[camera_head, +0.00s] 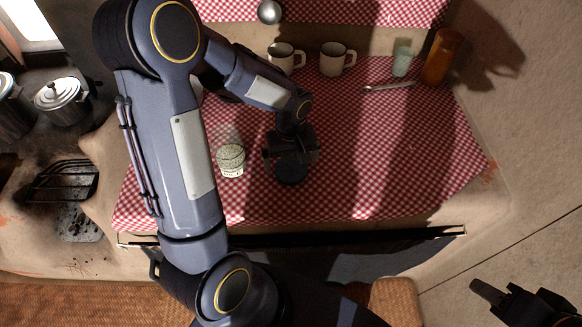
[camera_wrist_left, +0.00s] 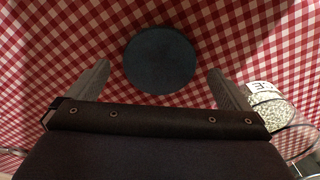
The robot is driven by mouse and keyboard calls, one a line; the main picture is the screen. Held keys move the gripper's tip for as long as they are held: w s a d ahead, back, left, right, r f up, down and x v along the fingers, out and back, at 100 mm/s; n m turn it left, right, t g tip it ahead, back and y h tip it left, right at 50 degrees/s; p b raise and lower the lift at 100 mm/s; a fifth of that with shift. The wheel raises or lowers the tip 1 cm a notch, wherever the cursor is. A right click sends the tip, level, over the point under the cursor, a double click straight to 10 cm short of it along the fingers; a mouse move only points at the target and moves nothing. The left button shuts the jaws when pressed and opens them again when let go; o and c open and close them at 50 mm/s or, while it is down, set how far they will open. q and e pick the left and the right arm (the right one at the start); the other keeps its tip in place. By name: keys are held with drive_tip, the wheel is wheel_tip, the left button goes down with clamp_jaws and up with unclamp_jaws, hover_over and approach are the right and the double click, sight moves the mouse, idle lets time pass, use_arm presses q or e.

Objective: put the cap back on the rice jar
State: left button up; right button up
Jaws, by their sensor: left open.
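The dark blue-grey round cap (camera_head: 291,174) lies flat on the red checked cloth, right of the rice jar. The clear jar (camera_head: 231,160) stands upright with pale rice and a white label, its top uncovered. My left gripper (camera_head: 291,153) is open above the cap and partly hides it in the head view. In the left wrist view the cap (camera_wrist_left: 160,60) shows whole, between and beyond the two fingers (camera_wrist_left: 158,70), with nothing held. The jar (camera_wrist_left: 270,110) shows at the right, partly behind a finger. My right gripper (camera_head: 510,298) is at the lower right corner, partly cut off.
Two mugs (camera_head: 332,60) stand at the back of the checked cloth (camera_head: 390,150), with a spoon (camera_head: 388,86), a pale green glass (camera_head: 402,60) and an amber bottle (camera_head: 440,57) to their right. A lidded pot (camera_head: 62,102) is far left. The cloth's right half is clear.

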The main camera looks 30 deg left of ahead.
sight(291, 170)
use_arm(q)
drive_tip(key=shift+f, duration=1.3)
drive_tip(key=shift+c, duration=0.3)
drive_tip(key=c, duration=0.8)
